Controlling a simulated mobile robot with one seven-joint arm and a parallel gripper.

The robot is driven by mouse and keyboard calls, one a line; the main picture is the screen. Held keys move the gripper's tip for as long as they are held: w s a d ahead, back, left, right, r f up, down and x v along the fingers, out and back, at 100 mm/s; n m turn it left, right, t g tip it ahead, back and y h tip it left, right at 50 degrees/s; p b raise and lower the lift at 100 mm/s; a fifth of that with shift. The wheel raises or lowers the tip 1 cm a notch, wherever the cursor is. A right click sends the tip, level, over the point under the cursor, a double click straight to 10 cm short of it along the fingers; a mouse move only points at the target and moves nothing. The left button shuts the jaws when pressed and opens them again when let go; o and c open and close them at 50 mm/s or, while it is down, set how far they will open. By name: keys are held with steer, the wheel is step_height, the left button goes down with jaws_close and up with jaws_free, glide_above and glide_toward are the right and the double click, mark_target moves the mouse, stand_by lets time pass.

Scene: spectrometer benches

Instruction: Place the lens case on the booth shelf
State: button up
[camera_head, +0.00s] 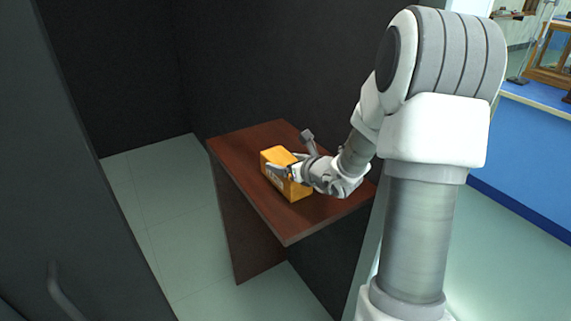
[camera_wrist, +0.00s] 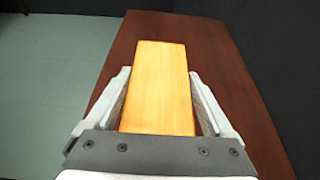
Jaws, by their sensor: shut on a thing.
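The lens case is a yellow-orange box (camera_head: 278,157) at the brown booth shelf (camera_head: 249,135), over its middle. My gripper (camera_head: 284,171) is shut on the box, with one finger on each side of it. In the wrist view the box (camera_wrist: 160,85) stands between the two fingers (camera_wrist: 160,104), with the brown shelf surface (camera_wrist: 222,60) behind and to the right of it. The box appears to be at or very close to the shelf top; I cannot tell whether it touches. Its underside is hidden.
Dark booth walls (camera_head: 120,60) stand behind the shelf, and a dark panel with a handle (camera_head: 62,292) is at the left. Pale tiled floor (camera_head: 165,200) lies left of the shelf. A blue bench (camera_head: 530,140) is at the far right. The shelf's front end is bare.

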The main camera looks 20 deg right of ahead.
steer(key=shift+f+b, duration=0.1)
steer(key=shift+b, duration=0.2)
steer(key=o, duration=1.5)
steer(key=shift+r+p, duration=0.2)
steer(key=shift+p, duration=0.1)
steer(key=p+v, duration=0.1)
steer(key=v, duration=1.1)
steer(key=shift+p, duration=0.35)
